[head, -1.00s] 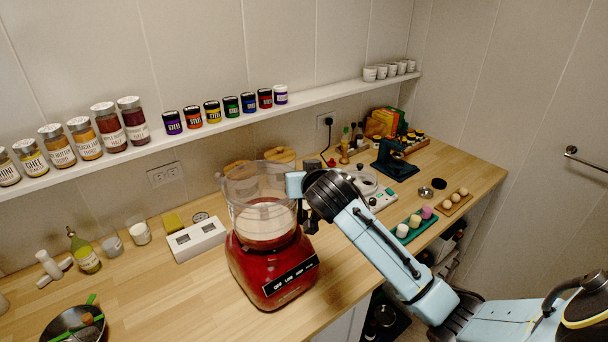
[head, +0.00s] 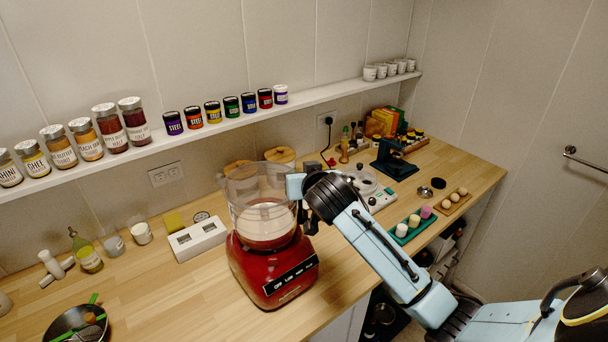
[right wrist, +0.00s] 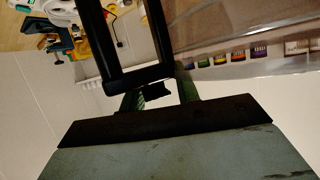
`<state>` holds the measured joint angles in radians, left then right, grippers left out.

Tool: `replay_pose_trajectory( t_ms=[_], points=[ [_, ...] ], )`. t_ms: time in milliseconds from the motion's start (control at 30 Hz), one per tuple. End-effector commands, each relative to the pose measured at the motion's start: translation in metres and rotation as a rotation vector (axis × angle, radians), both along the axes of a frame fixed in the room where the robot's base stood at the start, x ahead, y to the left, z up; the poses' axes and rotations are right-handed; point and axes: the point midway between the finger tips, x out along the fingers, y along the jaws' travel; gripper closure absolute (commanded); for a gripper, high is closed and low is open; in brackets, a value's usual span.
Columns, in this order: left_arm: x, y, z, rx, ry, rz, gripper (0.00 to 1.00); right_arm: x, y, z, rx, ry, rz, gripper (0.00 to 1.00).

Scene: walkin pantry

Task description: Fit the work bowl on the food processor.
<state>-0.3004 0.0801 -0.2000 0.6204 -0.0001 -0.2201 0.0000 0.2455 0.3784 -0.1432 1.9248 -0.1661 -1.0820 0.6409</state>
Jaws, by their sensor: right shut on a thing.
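The clear work bowl (head: 246,207) is upright over the red food processor base (head: 268,278), with its bottom at the top of the base. I cannot tell whether it is fully seated or locked. My right gripper (head: 306,207) is at the right side of the bowl, shut on its handle. In the right wrist view, the green fingertips (right wrist: 159,92) meet the black handle loop (right wrist: 151,76), and the clear bowl wall (right wrist: 225,32) is beside it. The fingers hide part of the handle. My left gripper is not in view.
A white switch box (head: 197,238) stands left of the base. A green tray of cups (head: 412,226) and a white appliance (head: 370,188) are to the right. A jar shelf (head: 200,127) runs behind.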

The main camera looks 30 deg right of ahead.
Motion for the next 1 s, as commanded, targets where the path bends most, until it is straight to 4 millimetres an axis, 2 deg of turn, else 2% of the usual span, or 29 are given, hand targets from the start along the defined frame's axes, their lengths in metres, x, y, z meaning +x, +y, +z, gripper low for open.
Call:
replay_pose_trajectory(
  t_ms=[400, 1000],
  points=[
    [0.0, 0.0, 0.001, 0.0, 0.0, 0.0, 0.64, 0.001, 0.0, 0.002, 0.002, -0.007, 0.0, 1.0],
    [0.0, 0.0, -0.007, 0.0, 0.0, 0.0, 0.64, 0.001, 0.0, -0.011, 0.003, -0.009, 0.0, 1.0]
  ],
)
